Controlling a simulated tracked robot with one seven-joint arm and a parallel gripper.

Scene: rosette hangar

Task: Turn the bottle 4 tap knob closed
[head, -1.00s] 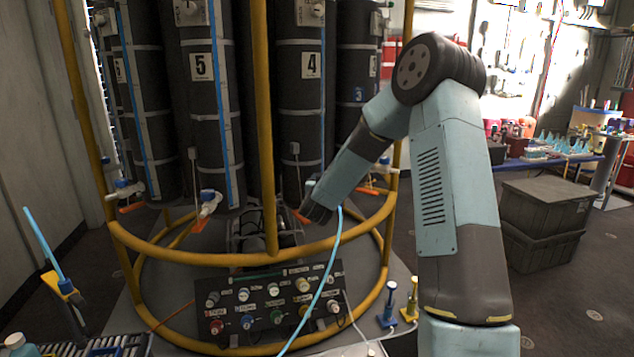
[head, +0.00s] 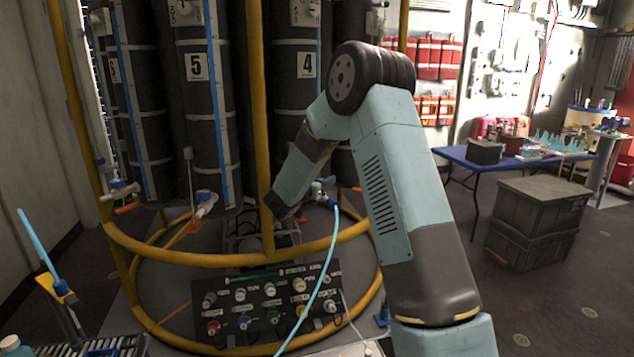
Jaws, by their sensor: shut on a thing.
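Bottle 4 (head: 288,100) is a tall dark cylinder with a white number label, behind the yellow frame. Its tap (head: 326,190) shows at the right of my forearm, with a light blue hose running down from it. My gripper (head: 276,212) is low in front of bottle 4, left of the tap body and beside the yellow upright. It is shut at the place of the tap's knob. The fingertips and the knob itself are hidden by the gripper and forearm, so the knob's angle cannot be told.
Bottle 5 (head: 198,110) stands to the left, with its own tap (head: 205,200) and orange lever. The yellow rail (head: 180,253) runs in front of the bottles. A control panel (head: 270,305) with several knobs sits below. Grey crates (head: 540,215) stand on the floor at right.

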